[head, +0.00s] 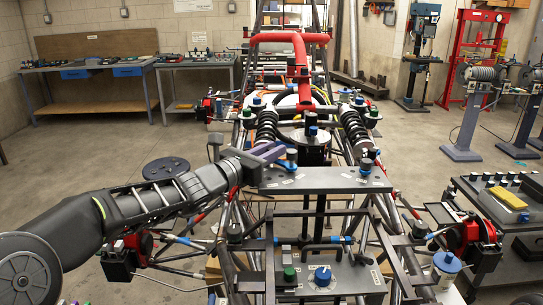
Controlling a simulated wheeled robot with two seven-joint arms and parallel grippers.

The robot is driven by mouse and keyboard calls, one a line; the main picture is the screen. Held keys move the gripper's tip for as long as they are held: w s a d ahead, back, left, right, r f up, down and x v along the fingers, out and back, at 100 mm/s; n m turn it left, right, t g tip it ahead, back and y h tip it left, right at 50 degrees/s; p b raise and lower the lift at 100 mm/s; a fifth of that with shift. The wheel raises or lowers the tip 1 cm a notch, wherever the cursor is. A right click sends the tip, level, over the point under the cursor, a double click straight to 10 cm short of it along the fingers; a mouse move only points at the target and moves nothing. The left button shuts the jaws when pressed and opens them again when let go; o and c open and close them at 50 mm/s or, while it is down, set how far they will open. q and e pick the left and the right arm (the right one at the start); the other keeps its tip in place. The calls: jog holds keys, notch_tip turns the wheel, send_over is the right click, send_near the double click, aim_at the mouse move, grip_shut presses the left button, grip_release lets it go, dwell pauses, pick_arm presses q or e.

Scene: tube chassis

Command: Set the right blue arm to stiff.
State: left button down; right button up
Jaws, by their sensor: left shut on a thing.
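My left gripper (281,151) reaches in from the left over a dark plate (325,181) across the tube chassis. Its purple-blue fingers are shut at the left blue-capped knob (292,156) and appear to grip it. The fingers hide part of what they hold. I cannot tell which marking either arm points to; the white labels on the plate are too small to read. My right gripper is not in view.
Chassis tubes and black coil springs (357,129) crowd the space behind the plate. A lower plate (335,278) carries blue and green knobs. A dark cart (515,215) with a yellow item stands at the right. Workbenches (88,69) line the back left.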

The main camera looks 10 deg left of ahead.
pick_arm(q)
jog(key=c, duration=1.3)
grip_release()
jog(key=b+v, duration=0.1)
jog(key=v, duration=0.7)
